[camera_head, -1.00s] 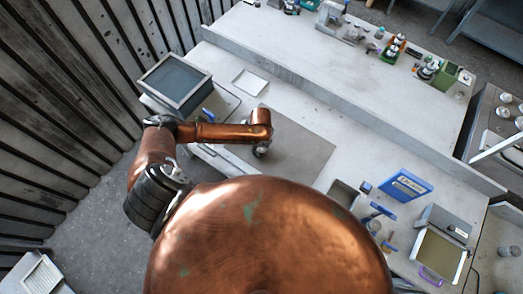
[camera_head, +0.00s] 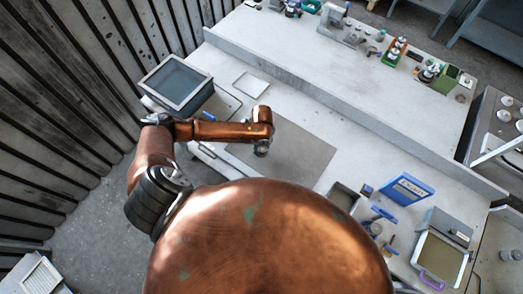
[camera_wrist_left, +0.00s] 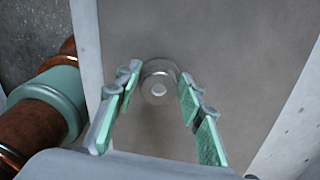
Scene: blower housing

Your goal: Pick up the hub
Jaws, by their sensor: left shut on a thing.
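The hub (camera_wrist_left: 158,82) is a small, round, grey metallic ring with a pale centre in the left wrist view. It sits between the tips of my left gripper (camera_wrist_left: 160,88), whose green-padded fingers are closed on its sides. In the head view my left gripper (camera_head: 261,150) points down over the grey mat (camera_head: 305,157), and the hub cannot be made out there. I cannot tell whether the hub touches the mat or is just above it. My right gripper is not in view.
A dark-topped, grey-framed box (camera_head: 177,83) stands left of the mat, with a small white plate (camera_head: 251,84) behind it. A blue box (camera_head: 407,189), blue-handled tools (camera_head: 384,213) and an open tray (camera_head: 440,258) are at right. A raised shelf (camera_head: 330,72) runs behind.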

